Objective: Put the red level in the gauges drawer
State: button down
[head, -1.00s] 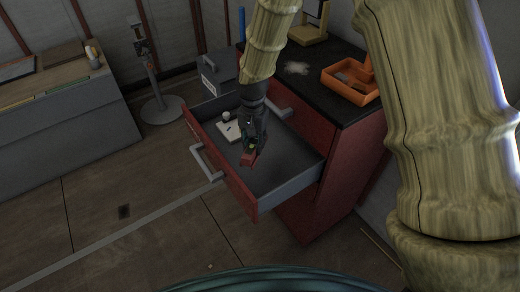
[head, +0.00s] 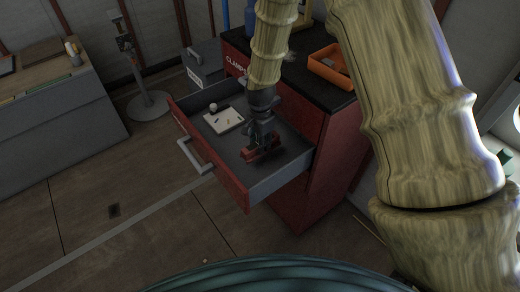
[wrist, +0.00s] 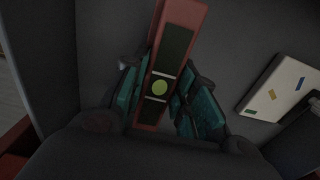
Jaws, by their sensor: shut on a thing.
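The red level (head: 264,152) is in my gripper (head: 258,145), over the front right part of the open drawer. In the wrist view the red level (wrist: 174,62) runs between the two teal finger pads of my gripper (wrist: 160,105), with a round green vial in its middle. My gripper is shut on it. The open drawer (head: 207,163) is red outside with a dark grey inside and a grey handle. I cannot tell whether the level touches the drawer floor.
A white case (head: 223,121) with small marks and a small round white item (head: 213,107) lie in the drawer's back left part. An orange tray (head: 332,69) stands on the cabinet top. A grey box (head: 205,66) stands behind the drawer.

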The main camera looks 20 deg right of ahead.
aim_at(260, 159)
jog(key=shift+f, duration=2.1)
jog(key=shift+f, duration=0.1)
jog(key=c, duration=1.1)
grip_release()
jog(key=shift+r+b, duration=0.4)
jog(key=shift+r, duration=5.7)
